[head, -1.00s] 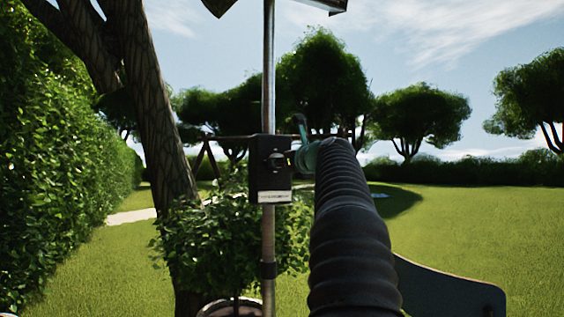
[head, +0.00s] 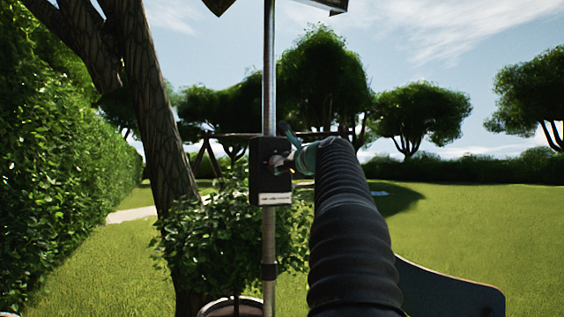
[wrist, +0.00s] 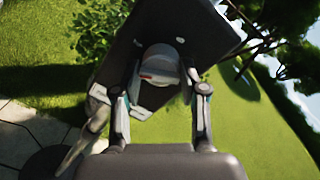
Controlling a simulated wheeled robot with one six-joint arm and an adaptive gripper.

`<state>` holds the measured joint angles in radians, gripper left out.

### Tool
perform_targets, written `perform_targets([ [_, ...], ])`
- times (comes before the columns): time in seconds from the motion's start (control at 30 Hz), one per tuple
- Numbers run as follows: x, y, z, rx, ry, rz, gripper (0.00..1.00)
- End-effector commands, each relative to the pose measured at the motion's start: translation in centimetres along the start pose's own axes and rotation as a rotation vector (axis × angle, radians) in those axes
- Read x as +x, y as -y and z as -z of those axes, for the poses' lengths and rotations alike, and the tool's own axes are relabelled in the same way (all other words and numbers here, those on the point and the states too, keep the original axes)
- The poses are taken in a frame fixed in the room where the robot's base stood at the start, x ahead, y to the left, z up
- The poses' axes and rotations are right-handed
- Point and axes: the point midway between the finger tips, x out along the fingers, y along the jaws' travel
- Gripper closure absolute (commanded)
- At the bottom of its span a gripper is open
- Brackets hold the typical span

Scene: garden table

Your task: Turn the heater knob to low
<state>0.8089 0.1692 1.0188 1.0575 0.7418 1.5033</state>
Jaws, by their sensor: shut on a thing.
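The heater's black control box (head: 269,187) is fixed on a metal pole, with a white label strip low on its face. The knob (wrist: 159,63) shows in the wrist view as a round grey cap with a small orange-red mark, on the dark box face (wrist: 193,22). My gripper (head: 283,161) reaches the box from the right in the head view. In the wrist view my gripper (wrist: 160,84) has one finger on each side of the knob and is shut on it. The knob's setting marks cannot be read.
The metal pole (head: 268,80) rises above and below the box. A leafy bush (head: 215,240) stands close below and left of it, beside a tree trunk (head: 160,130). Open lawn (head: 470,225) lies to the right.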

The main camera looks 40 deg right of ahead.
Motion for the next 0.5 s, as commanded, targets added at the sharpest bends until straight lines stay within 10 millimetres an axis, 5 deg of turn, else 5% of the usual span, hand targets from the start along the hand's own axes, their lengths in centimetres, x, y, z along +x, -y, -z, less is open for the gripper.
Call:
perform_targets([
  [0.5, -0.06, 0.2, -0.24, -0.492, -0.03, 0.0, 0.93],
])
